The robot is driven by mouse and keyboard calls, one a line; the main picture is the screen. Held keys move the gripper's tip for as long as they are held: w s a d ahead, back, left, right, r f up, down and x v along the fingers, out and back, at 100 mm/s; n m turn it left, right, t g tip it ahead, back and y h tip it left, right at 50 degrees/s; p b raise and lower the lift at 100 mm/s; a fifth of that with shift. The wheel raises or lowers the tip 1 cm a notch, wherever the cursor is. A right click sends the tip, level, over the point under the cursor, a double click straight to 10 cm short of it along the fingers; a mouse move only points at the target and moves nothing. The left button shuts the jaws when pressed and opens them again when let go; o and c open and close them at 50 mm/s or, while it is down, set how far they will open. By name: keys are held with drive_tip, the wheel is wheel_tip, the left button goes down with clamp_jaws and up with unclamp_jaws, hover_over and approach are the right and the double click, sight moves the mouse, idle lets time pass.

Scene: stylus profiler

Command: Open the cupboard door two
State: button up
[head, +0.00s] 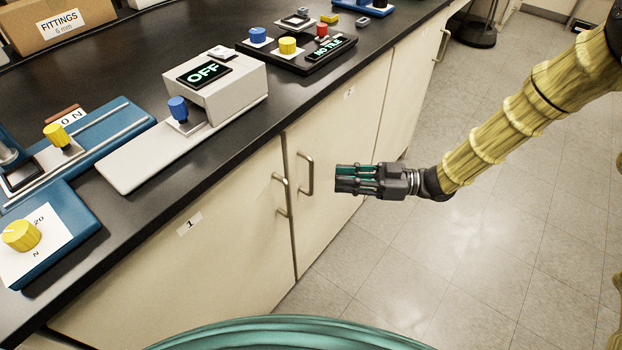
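Cupboard door two (340,135) is a cream panel under the black bench, right of the door marked 1, with a small label (349,92) too small to read. It appears shut. Its upright metal bar handle (310,174) is near its left edge. My gripper (337,180) is in front of this door, pointing left, its fingertips a little right of the handle and apart from it in the picture. The dark fingers with teal pads lie close together; I cannot tell whether there is a gap. Nothing shows held in them.
Door one (190,265) has its own handle (283,195) beside door two's handle. Another cupboard door with a handle (443,45) is farther right. Instruments, including a box reading OFF (215,88), stand on the black bench (130,215).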

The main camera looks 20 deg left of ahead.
sight(311, 192)
drive_tip(key=x, duration=0.8)
drive_tip(key=shift+a, duration=0.2)
clamp_jaws()
drive_tip(key=shift+d, duration=0.15)
